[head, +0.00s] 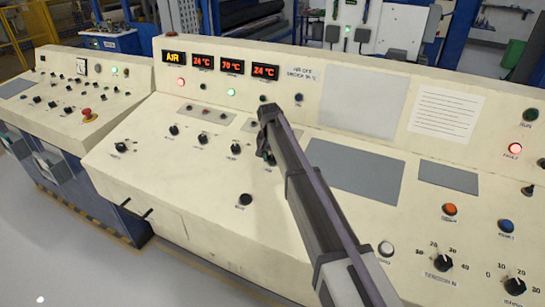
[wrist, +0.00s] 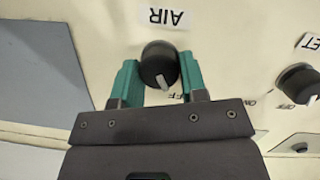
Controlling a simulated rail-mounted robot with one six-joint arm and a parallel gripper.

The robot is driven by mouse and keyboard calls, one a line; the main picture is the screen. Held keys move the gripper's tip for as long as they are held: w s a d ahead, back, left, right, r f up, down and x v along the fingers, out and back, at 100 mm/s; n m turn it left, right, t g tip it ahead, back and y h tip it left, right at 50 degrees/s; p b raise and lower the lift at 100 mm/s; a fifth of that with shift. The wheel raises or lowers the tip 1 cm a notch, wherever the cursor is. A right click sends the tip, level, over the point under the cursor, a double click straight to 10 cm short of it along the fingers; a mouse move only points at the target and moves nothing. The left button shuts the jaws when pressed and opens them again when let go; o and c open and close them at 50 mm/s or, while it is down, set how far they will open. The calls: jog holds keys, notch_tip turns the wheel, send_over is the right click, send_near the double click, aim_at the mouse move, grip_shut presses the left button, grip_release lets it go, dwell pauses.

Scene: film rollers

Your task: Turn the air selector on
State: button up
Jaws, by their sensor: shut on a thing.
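The air selector (wrist: 158,62) is a round black knob with a white pointer mark, below an upside-down "AIR" label (wrist: 164,18) in the wrist view. My gripper (wrist: 160,74) has its two teal fingers on either side of the knob and is shut on it. The pointer mark faces down and slightly right in that view, towards a partly hidden "OFF" marking (wrist: 180,96). In the head view my gripper (head: 266,152) is at the panel's middle and hides most of the knob.
Another black knob (wrist: 300,83) with ON/OFF markings stands to the right in the wrist view. In the head view more knobs (head: 234,147) line the panel (head: 170,215) left of my gripper.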

jog(key=shift+m, duration=0.3)
jog(key=m, duration=0.2)
jog(key=m+y, duration=0.1)
jog(key=m, duration=0.2)
jog(key=shift+s+d, duration=0.15)
jog(key=shift+d, duration=0.05)
jog(key=m+t+y, duration=0.1)
jog(key=m, duration=0.5)
dwell(0.4)
jog(key=o, duration=0.9)
jog(key=shift+r, duration=0.1)
